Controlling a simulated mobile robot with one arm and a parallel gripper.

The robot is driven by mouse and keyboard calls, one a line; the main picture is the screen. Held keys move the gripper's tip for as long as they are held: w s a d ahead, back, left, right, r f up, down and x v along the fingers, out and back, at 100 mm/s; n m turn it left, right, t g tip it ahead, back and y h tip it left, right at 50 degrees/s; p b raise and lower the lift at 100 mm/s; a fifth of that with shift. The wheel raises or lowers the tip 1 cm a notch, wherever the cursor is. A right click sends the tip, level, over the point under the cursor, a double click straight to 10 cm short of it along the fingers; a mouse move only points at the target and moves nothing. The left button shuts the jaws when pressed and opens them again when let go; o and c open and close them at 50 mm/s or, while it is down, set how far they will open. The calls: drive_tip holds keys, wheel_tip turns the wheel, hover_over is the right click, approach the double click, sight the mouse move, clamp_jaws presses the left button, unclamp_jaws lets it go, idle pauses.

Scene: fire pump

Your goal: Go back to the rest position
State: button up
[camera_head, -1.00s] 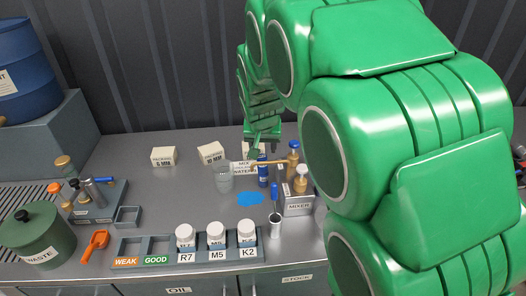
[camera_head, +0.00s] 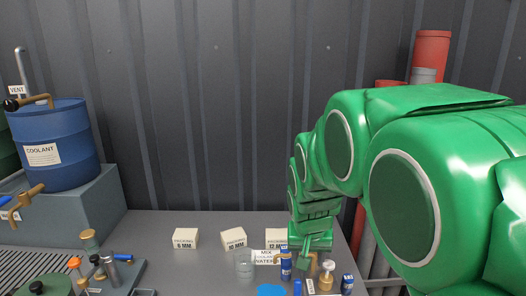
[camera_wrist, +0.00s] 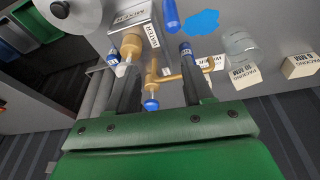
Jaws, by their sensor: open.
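My green arm fills the right side of the head view, and my gripper (camera_head: 304,257) hangs low over the back of the grey bench (camera_head: 190,270). In the wrist view my gripper (camera_wrist: 158,62) has its two dark fingers spread apart. I see nothing held between them. A brass tap with a blue knob (camera_wrist: 152,103) shows in the gap between the fingers, and I cannot tell how far it is from them. The rest position is not marked in any view.
Packing boxes (camera_head: 186,238) (camera_head: 233,239) and a clear beaker (camera_head: 245,264) stand left of my gripper. A blue coolant drum (camera_head: 60,140) is at the far left. Red cylinders (camera_head: 431,55) stand behind my arm.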

drive_tip(key=s+d+g, duration=0.2)
drive_tip(key=s, duration=1.2)
drive_tip(key=s+d+n+g, duration=0.1)
drive_tip(key=s+g, duration=0.1)
drive_tip(key=s, duration=1.2)
drive_tip(key=shift+d+r+g+y, duration=0.25)
drive_tip(key=shift+d+g+y, duration=0.05)
drive_tip(key=shift+d+y, duration=0.1)
